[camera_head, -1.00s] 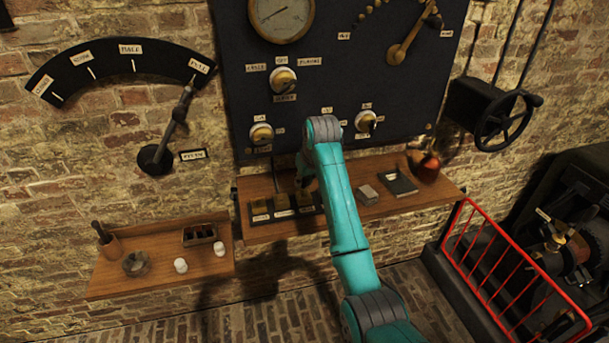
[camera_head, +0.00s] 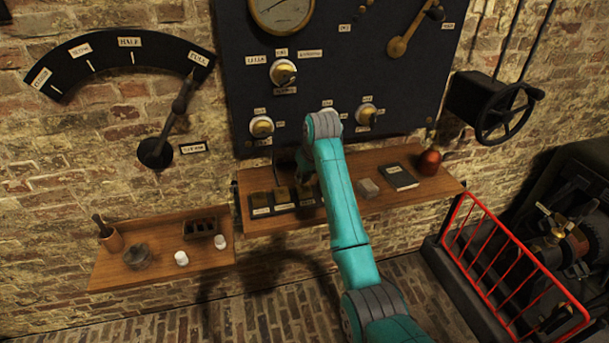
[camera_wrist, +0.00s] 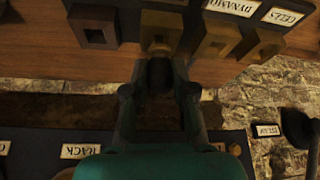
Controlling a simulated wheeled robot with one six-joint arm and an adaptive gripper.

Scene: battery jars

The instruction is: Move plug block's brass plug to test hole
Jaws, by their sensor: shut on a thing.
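The plug block (camera_wrist: 185,8) is a dark base on the wooden shelf, with several brass sockets and white labels, upside down in the wrist view. Two labels read DYNAMO (camera_wrist: 230,6) and CELLS (camera_wrist: 284,17). My gripper (camera_wrist: 158,88) is shut on the dark handle of the brass plug (camera_wrist: 158,48). The plug's brass end is at a middle socket; I cannot tell how deep it sits. I cannot tell which hole is the test hole. In the head view my arm hides part of the block (camera_head: 262,211).
The shelf (camera_head: 440,187) also holds a grey block (camera_head: 367,188), a dark book (camera_head: 400,176) and a red flask (camera_head: 430,162). A dark panel with knobs (camera_head: 262,126) stands behind. A lower shelf (camera_head: 205,262) holds small jars. A red railing (camera_head: 487,235) stands right.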

